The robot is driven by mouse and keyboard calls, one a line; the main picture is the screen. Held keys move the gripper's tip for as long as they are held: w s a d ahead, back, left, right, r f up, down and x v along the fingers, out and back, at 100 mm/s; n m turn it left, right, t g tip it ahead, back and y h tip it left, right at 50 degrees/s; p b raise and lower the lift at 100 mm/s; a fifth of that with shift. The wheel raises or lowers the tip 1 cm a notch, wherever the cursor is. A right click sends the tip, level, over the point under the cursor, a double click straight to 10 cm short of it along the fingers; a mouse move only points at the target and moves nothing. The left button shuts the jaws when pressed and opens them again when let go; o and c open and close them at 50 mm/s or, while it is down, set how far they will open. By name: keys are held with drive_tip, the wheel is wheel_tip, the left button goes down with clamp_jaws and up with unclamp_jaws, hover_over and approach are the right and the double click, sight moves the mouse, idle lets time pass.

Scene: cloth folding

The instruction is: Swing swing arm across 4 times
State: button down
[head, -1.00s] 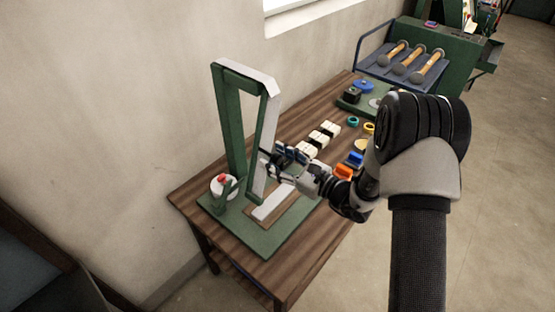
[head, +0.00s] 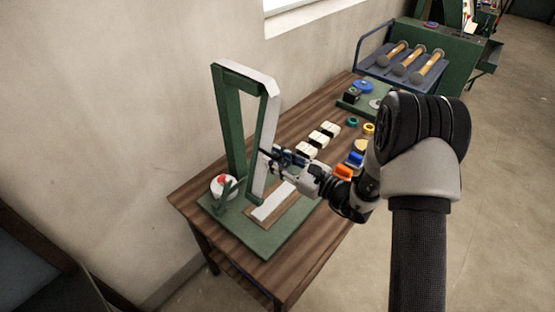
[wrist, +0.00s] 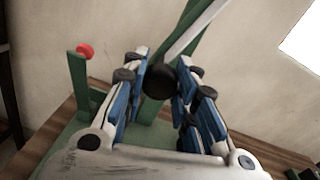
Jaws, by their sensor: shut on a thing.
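The swing-arm stand is a green post (head: 232,135) with a top beam, standing on a green base (head: 268,240) on the table. The swing arm (head: 265,140), pale and green, hangs from the beam, its lower end above a pale strip on the base. My gripper (head: 272,156) is at the swing arm's right side. In the wrist view, my gripper's blue-padded fingers (wrist: 160,75) are around a black round knob (wrist: 157,84) on the swing arm and shut on it. The fingers partly hide the knob in the head view.
A white round piece with a red top (head: 223,184) sits at the base's left. White blocks (head: 318,140), colored rings and an orange block (head: 343,172) lie on the wooden table (head: 185,200) to the right. A wall is behind; a hammer rack (head: 410,62) stands farther back.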

drive_tip(key=shift+w+d+f+n+b, duration=0.2)
drive_tip(key=shift+w+d+n+b, duration=0.1)
drive_tip(key=shift+b, duration=0.2)
drive_tip(key=w+d+n+b, duration=0.6)
drive_tip(key=w+b, duration=0.1)
drive_tip(key=b, duration=0.1)
drive_tip(key=shift+w+r+h, duration=0.25)
drive_tip(key=shift+w+h, duration=0.05)
drive_tip(key=c, duration=1.3)
unclamp_jaws()
drive_tip(key=shift+w, duration=0.1)
drive_tip(key=shift+o, duration=0.3)
